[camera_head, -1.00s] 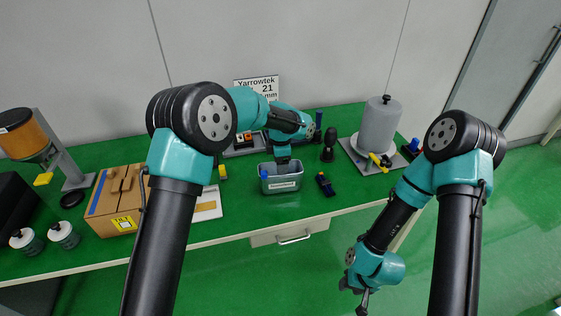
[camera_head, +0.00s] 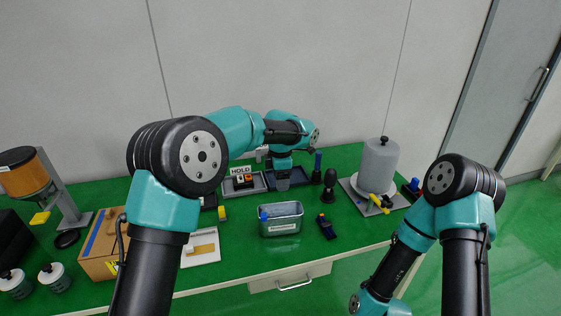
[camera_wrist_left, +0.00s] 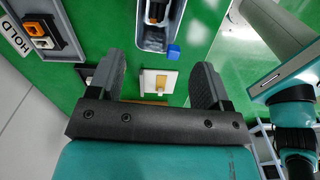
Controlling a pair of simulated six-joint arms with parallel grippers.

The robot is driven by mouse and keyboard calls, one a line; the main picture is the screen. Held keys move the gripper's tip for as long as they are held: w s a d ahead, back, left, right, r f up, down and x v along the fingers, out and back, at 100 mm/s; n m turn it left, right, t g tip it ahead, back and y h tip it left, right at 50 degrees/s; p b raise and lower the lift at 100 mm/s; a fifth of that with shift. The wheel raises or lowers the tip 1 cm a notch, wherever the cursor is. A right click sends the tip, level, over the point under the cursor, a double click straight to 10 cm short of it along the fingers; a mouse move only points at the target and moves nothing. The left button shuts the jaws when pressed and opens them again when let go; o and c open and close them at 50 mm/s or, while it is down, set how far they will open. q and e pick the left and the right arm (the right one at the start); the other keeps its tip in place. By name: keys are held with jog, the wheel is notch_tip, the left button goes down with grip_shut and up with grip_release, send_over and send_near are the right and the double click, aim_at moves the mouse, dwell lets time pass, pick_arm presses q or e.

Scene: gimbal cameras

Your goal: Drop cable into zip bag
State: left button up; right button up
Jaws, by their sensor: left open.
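My left gripper (camera_head: 283,184) is open, pointing down behind the grey metal bin (camera_head: 281,229). In the left wrist view its two fingers (camera_wrist_left: 158,68) stand wide apart with nothing between them. The bin also shows at the top of that view (camera_wrist_left: 153,45). A dark item with an orange end (camera_wrist_left: 154,12) lies inside it, and a blue piece (camera_wrist_left: 173,51) is at its corner. I cannot make out a cable or a zip bag for certain. A white flat pad with a tan patch (camera_head: 201,252) lies left of the bin. My right gripper is out of view.
A cardboard box (camera_head: 99,247) stands at left. A tray with a HOLD sign (camera_head: 241,171) is at the back. Green table is clear in front of the bin.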

pick_arm(q)
notch_tip(320, 180, up, 6)
jog(key=shift+r, duration=0.2)
jog(key=shift+a+f, duration=0.1)
